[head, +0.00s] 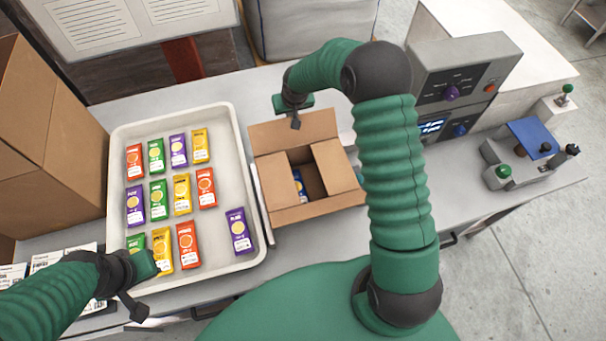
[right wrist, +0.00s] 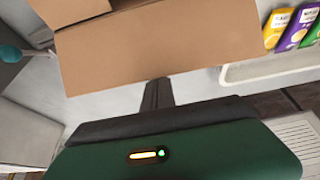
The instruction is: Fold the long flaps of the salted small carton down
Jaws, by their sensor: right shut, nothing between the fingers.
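The small carton (head: 272,182) stands on the table with its top partly open. Its two short flaps lie folded inward, and a blue packet (head: 299,186) shows in the gap between them. The far long flap (head: 290,132) stands outward at the back, and the near long flap (head: 318,210) spreads toward me. My right gripper (head: 295,123) is shut and empty at the far flap's outer edge. In the right wrist view its fingers (right wrist: 157,93) point at the brown flap (right wrist: 165,48); I cannot tell whether they touch. My left gripper (head: 134,308) hovers over the tray's near left corner.
A white tray (head: 222,130) of colored packets stands left of the carton. A large open carton (head: 50,150) is at the far left. A weigher (head: 465,85) and a control box stand right. Printed sheets lie at the lower left.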

